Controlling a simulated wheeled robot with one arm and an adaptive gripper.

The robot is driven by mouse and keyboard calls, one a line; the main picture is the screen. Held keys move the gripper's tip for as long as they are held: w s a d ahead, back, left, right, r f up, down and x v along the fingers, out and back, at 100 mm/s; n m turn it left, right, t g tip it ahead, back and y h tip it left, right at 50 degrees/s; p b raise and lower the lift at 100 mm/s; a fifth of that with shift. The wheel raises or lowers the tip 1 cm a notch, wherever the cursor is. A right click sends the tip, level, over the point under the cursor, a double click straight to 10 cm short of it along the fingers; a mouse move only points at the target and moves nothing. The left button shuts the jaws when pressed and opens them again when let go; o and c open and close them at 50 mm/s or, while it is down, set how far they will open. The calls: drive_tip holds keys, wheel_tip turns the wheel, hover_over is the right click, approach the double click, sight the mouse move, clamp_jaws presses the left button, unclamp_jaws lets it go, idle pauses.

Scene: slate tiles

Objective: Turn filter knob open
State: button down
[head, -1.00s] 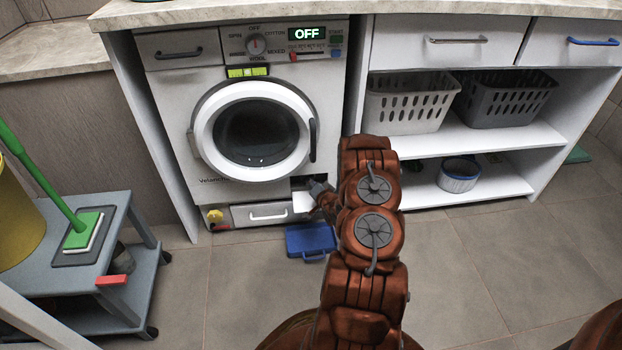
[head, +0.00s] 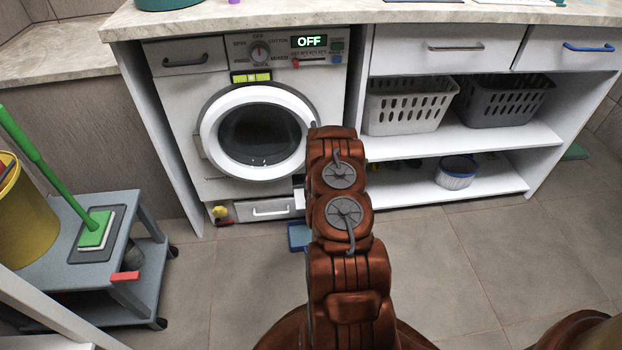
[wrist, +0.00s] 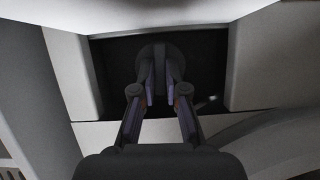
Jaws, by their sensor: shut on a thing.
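In the wrist view a round dark filter knob (wrist: 160,51) sits in a dark recess. My gripper (wrist: 160,80) has its two fingers closed on the knob, one on each side. Their tips lie over its face, and I cannot tell how far the knob is turned. In the head view my own arm hides the gripper and the knob, low at the right of the washing machine (head: 192,172). A white flap (head: 299,199) shows just left of the arm.
A blue tray (head: 298,236) lies on the floor, partly behind my arm. A yellow knob (head: 220,212) is at the machine's lower left. A grey cart (head: 100,265) stands at left, and open shelves (head: 480,190) at right. The tiled floor at right is clear.

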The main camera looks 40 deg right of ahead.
drive_tip(key=shift+h, duration=0.3)
idle(0.4)
drive_tip(key=c, duration=1.2)
unclamp_jaws()
drive_tip(key=v, duration=1.2)
drive_tip(key=shift+d+r, duration=0.1)
